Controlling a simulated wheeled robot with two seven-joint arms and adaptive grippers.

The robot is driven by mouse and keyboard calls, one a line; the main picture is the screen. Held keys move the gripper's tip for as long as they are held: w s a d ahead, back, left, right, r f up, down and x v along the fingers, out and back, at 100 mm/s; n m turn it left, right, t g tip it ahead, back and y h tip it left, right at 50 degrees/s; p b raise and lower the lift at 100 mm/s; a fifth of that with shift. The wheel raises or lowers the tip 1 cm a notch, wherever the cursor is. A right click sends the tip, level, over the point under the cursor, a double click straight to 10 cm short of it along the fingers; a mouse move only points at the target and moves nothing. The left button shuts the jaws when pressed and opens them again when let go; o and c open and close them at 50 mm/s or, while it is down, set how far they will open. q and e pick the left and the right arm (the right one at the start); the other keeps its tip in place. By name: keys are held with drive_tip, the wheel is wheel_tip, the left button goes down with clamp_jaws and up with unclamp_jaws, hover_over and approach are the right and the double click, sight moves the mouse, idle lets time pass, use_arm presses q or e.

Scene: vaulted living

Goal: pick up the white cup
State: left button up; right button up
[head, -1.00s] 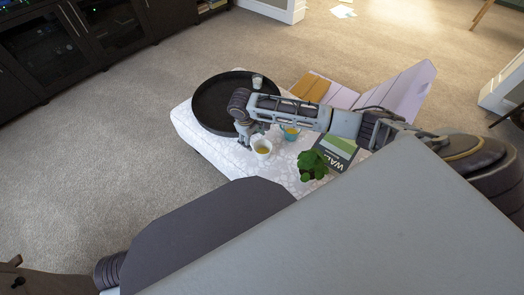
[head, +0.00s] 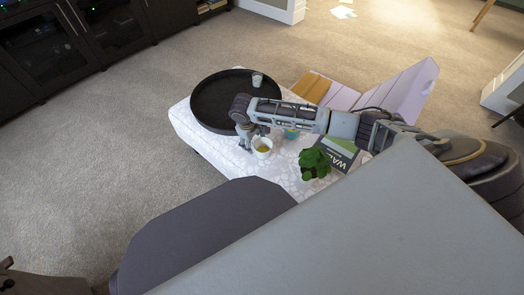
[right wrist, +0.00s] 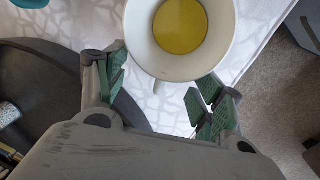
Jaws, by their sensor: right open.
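The white cup (head: 262,151) stands upright on the white patterned table (head: 199,138), with yellow liquid inside. My right gripper (head: 248,140) is low over the table, just left of the cup in the head view. In the right wrist view the cup (right wrist: 136,28) is at the top, beyond the open fingers (right wrist: 163,88). Its handle points back toward the gap between them. The fingers look empty, and I cannot tell whether one touches the cup. My left gripper is not in view.
A round black tray (head: 205,112) with a small glass (head: 257,79) lies behind the gripper. A teal cup (head: 292,134), a green plant (head: 314,164) and a book (head: 338,152) stand to the right, partly under my arm. Bare table shows at the front left.

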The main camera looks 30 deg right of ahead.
drive_tip(key=shift+c, duration=0.3)
clamp_jaws()
idle(0.5)
